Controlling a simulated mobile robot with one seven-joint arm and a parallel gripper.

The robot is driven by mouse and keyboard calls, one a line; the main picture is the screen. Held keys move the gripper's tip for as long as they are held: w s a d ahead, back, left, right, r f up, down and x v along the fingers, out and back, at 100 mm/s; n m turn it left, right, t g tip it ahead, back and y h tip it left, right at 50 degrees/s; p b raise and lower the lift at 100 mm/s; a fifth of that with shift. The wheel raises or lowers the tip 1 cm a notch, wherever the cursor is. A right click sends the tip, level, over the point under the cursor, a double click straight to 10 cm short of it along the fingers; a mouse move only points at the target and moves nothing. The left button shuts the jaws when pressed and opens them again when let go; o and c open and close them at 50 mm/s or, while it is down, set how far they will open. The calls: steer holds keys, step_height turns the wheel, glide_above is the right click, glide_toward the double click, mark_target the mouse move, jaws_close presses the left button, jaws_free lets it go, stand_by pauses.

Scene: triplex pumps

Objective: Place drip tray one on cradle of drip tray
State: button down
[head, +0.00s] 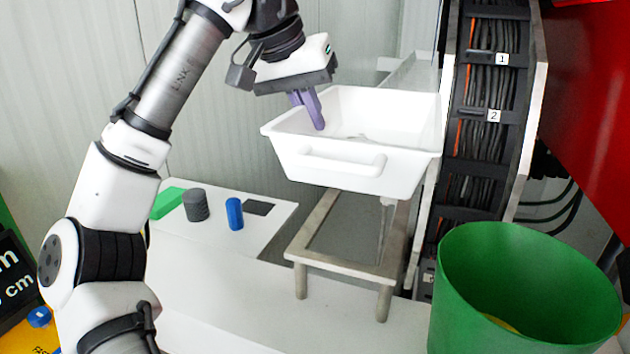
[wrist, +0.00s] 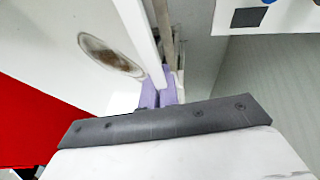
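The white drip tray (head: 402,168) is a deep rectangular tub with a handle on its near wall. It hangs above the metal cradle (head: 343,266), a rectangular frame on short legs, with a visible gap between them. My gripper (head: 314,112) reaches over the tray's left side, with its purple fingers shut on the left wall. In the wrist view the purple fingers (wrist: 159,97) sit on both sides of the tray's thin wall (wrist: 142,42). The tray's underside and the cradle's rear part are hidden.
A green bin (head: 520,290) stands at the front right. A cable column (head: 488,120) rises close to the tray's right side. A white board (head: 265,226) at left carries a grey cylinder (head: 195,205) and a blue cylinder (head: 235,214).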

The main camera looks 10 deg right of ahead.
step_height(320, 180, down, 10)
steer(key=shift+r, duration=0.2)
steer(key=shift+f, duration=0.1)
steer(key=c, duration=1.7)
jaws_free()
steer(key=v, duration=1.2)
